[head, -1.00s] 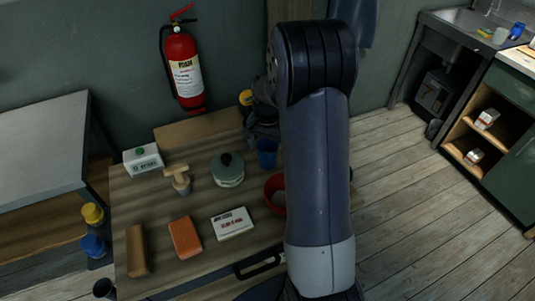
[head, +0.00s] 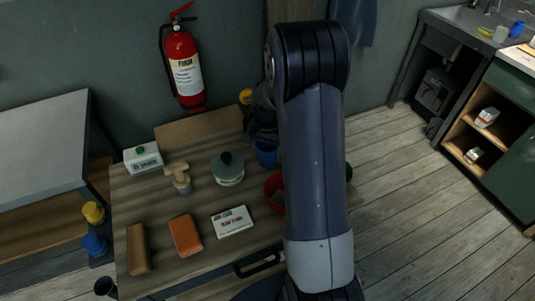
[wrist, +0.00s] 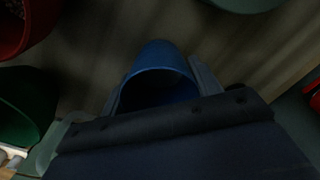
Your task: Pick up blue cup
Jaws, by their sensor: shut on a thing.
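The blue cup (head: 266,156) is at the back of the wooden table, partly hidden by my arm in the head view. In the wrist view the blue cup (wrist: 160,60) sits between the two fingers of my gripper (wrist: 160,84), with a finger against each side. My gripper is shut on the cup. In the head view the dark end of my arm is just above and behind the cup. I cannot tell whether the cup's base touches the table.
A red bowl (head: 274,188) and a green container (wrist: 22,108) are near the cup. A grey-green lidded pot (head: 228,170) stands to its left. A wooden tool, a white box (head: 143,158), an orange block (head: 186,236) and a white packet (head: 232,221) are also on the table.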

